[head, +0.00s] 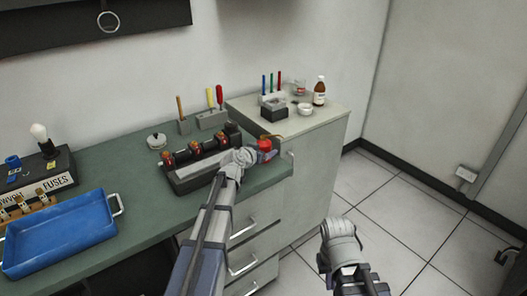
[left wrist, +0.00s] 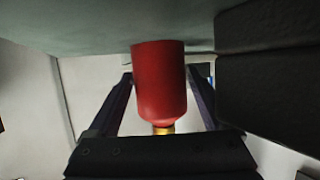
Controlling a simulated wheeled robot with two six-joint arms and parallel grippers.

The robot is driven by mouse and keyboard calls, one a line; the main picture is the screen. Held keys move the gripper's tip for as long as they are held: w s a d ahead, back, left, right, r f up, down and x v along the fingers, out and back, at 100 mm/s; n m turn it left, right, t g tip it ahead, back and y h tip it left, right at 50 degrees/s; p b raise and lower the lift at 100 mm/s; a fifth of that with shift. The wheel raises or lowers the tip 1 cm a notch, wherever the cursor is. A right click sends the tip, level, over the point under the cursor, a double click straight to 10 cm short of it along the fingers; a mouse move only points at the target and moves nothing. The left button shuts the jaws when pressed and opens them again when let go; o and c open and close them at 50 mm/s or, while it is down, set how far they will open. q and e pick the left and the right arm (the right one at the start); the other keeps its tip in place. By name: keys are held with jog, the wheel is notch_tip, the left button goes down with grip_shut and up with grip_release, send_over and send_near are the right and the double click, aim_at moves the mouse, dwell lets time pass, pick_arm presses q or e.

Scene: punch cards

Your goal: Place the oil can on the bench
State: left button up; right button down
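The red oil can (head: 265,146) is at the right end of the green-topped bench (head: 120,158), beside the dark device. My left gripper (head: 250,155) reaches it from the left. In the left wrist view the oil can (left wrist: 160,85) stands between the two fingertips, which lie close against its sides, with its brass neck toward the palm. Its far end meets the bench surface in that view; I cannot tell whether it rests there or hovers just above. My right gripper (head: 338,232) is over the floor, away from the bench, and its fingers are not clear.
A dark device (head: 190,178) with red parts lies just left of the oil can. A blue tray (head: 60,235) and a fuse box (head: 40,172) are at the left. A cabinet (head: 325,118) with a bottle (head: 320,92) stands behind. The bench middle is clear.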

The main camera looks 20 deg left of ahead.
pick_arm(q)
jog(key=shift+o, duration=0.9)
jog(key=shift+r, duration=0.15)
jog(key=p+v, duration=0.5)
jog(key=v, duration=0.7)
